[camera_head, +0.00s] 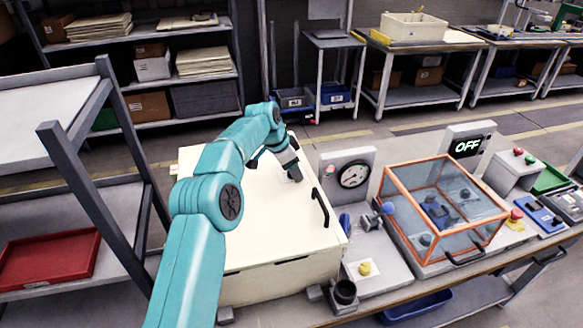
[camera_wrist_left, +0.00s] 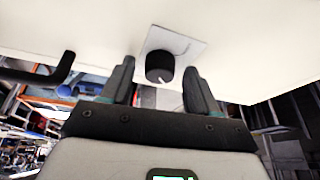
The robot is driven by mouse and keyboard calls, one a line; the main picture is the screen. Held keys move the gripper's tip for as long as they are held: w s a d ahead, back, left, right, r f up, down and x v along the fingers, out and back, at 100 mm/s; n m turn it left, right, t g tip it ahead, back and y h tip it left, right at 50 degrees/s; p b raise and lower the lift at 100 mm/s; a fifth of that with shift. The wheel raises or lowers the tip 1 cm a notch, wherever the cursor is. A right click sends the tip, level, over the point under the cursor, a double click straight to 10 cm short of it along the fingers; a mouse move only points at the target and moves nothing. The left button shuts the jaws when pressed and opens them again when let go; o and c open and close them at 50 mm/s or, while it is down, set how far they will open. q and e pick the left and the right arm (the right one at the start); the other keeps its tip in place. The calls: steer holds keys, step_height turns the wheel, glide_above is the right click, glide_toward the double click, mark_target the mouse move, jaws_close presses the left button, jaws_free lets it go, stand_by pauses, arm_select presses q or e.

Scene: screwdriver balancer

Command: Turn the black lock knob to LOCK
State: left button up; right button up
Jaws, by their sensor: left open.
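The black lock knob (camera_wrist_left: 160,67) sits on a pale square plate (camera_wrist_left: 185,45) on the cream lid of a large box (camera_head: 265,230). A short white mark shows on the knob; no lettering is readable. My left gripper (camera_wrist_left: 159,82) is open, with one dark finger on each side of the knob in the wrist view. I see gaps between knob and fingers, and cannot tell how deep the fingers reach. In the head view my left gripper (camera_head: 291,174) is over the plate and hides the knob. My right gripper is not in view.
A black handle (camera_head: 320,207) stands on the lid right of the gripper. A shelf rack with a red tray (camera_head: 48,259) is at left.

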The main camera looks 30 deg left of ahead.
arm_select(q)
steer(key=shift+s+d+r, duration=0.1)
steer(key=shift+s+r, duration=0.05)
steer(key=shift+c, duration=1.2)
steer(key=c, duration=0.8)
